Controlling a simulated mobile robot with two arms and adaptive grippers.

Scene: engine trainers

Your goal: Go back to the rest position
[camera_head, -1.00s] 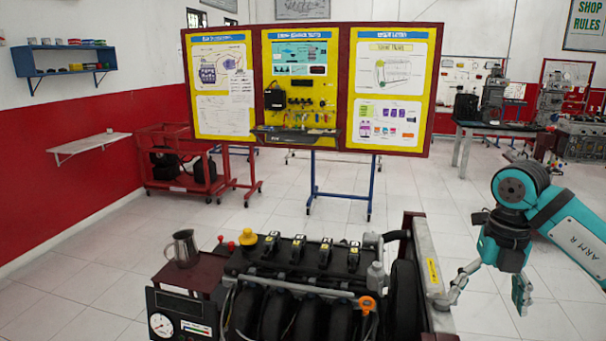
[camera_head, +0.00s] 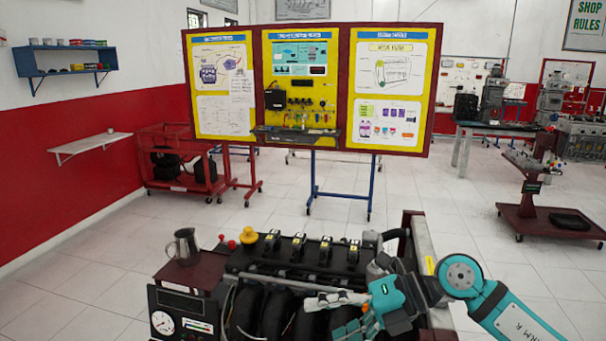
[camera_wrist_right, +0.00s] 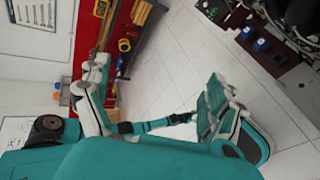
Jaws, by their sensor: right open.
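My right arm comes in from the right in the head view. Its gripper (camera_head: 325,318) is open over the front right part of the engine trainer (camera_head: 285,268), fingers pointing left. Nothing shows between the fingers. I cannot tell whether they touch the engine. The gripper and wrist cover the engine's right front, hiding part of it. The right wrist view shows the spread teal and white fingers, with a dark unit with blue caps (camera_wrist_right: 262,45) at upper right. My left gripper is not in view.
A metal pitcher (camera_head: 182,246) stands on a dark red shelf beside the engine, behind a gauge panel (camera_head: 183,318). A display board (camera_head: 312,90) stands behind. A red cart (camera_head: 550,215) stands at right. White tiled floor between them is open.

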